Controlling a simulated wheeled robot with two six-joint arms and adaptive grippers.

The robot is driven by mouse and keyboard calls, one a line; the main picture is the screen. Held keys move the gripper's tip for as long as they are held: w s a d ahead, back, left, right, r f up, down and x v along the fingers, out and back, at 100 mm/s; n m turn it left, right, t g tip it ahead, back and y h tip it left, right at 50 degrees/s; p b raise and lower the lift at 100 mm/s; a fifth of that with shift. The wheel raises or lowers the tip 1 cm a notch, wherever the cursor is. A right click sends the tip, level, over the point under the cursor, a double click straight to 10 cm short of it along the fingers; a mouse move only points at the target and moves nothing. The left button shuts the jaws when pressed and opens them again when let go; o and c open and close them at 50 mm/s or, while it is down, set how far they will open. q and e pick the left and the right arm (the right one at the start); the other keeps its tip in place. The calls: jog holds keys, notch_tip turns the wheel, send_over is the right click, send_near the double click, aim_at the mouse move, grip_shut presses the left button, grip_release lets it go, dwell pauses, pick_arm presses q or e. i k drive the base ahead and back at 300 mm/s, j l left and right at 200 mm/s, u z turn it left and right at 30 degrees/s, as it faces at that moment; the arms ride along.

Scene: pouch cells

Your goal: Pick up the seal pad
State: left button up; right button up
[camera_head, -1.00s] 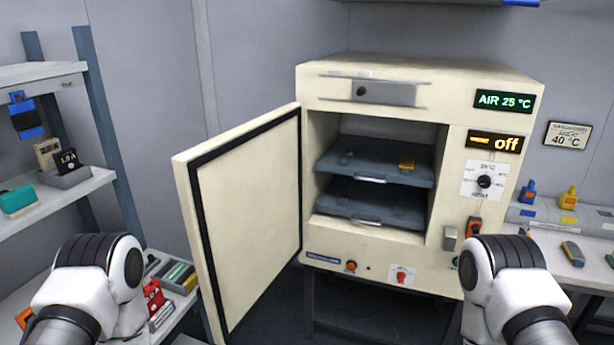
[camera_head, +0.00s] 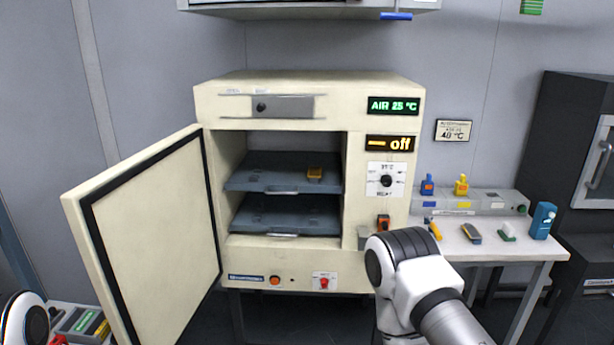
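I cannot tell for sure which thing is the seal pad. Several small things lie on the white bench (camera_head: 535,250) at right: a yellow-orange piece (camera_head: 435,230), a dark grey and yellow piece (camera_head: 472,233), a green and white piece (camera_head: 507,232) and an upright blue block (camera_head: 543,220). My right arm rises at lower right, in front of the bench's left end. Only a bit of my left arm shows at the lower left corner. Neither gripper is in view.
The cream oven (camera_head: 210,102) stands in the middle, its display reading off. Its door (camera_head: 150,235) is wide open toward the left. A blue and a yellow bottle (camera_head: 461,186) stand on a grey rack behind the bench. A dark cabinet (camera_head: 565,130) is at far right.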

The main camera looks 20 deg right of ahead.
aim_at(507, 233)
jog(key=z, duration=1.7)
